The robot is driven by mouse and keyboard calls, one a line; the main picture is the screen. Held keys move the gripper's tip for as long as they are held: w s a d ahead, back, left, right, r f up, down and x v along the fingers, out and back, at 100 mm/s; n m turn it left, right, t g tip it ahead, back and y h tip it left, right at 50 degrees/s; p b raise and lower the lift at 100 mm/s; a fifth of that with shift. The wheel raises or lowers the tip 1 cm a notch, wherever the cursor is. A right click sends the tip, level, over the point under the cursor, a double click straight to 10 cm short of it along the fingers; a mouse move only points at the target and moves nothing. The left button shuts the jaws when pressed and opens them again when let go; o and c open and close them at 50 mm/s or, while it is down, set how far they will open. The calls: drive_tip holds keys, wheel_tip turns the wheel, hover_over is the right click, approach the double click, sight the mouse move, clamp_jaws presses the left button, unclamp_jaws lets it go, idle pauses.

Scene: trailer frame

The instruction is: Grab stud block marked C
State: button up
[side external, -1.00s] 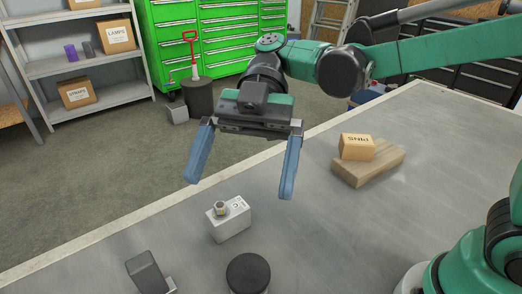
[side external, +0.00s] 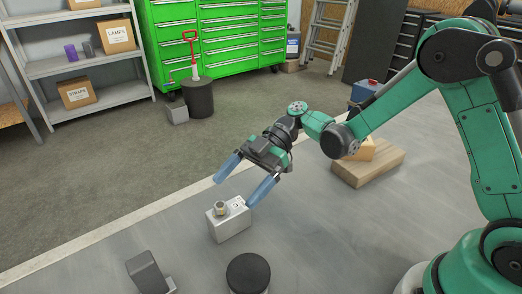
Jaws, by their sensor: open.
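The stud block marked C (side external: 230,224) is a pale grey metal block standing on the grey table. A hex stud sits on its top, with a dark mark beside it. My gripper (side external: 233,191) is open, its two blue fingers pointing down and left. The fingertips are close to the top of the block, one just behind the stud and one by the block's right end. I cannot tell whether either finger touches it. Nothing is between the fingers that I can make out as held.
A black round piece (side external: 248,273) and a dark angled piece (side external: 147,273) stand on the table (side external: 330,240) in front of the block. A wooden board (side external: 372,168) with a cardboard box (side external: 361,151), partly hidden by my arm, lies at the right. The table's left edge runs behind the block.

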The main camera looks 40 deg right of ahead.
sight(229, 208)
drive_tip(key=d+f, duration=0.1)
drive_tip(key=w+d+f+m+t, duration=0.1)
drive_tip(key=f, duration=0.1)
drive_tip(key=d+f+m+t, duration=0.1)
drive_tip(key=shift+w+f, duration=0.25)
drive_tip(key=shift+f, duration=0.1)
drive_tip(key=shift+x, duration=2.8)
drive_tip(key=shift+w+r, duration=0.1)
clamp_jaws()
